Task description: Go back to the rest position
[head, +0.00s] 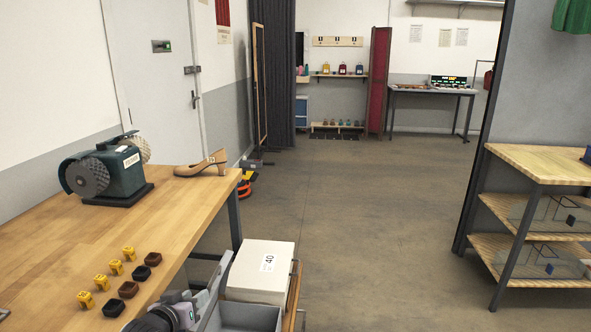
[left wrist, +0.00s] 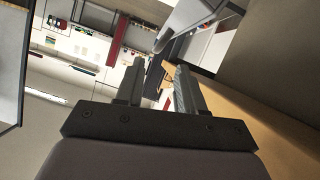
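My left gripper (head: 208,292) shows at the bottom of the head view, beside the right edge of the wooden workbench (head: 200,205) and next to a white box and a grey bin. In the left wrist view the two fingers of my left gripper (left wrist: 158,75) stand apart, with background showing between them and nothing held. The gripper is open. My right gripper is in neither view.
The bench carries a green grinder (head: 118,170), a beige shoe (head: 203,167) and several small yellow and brown pieces. Wooden shelves (head: 545,165) stand right. The middle floor (head: 370,220) is clear.

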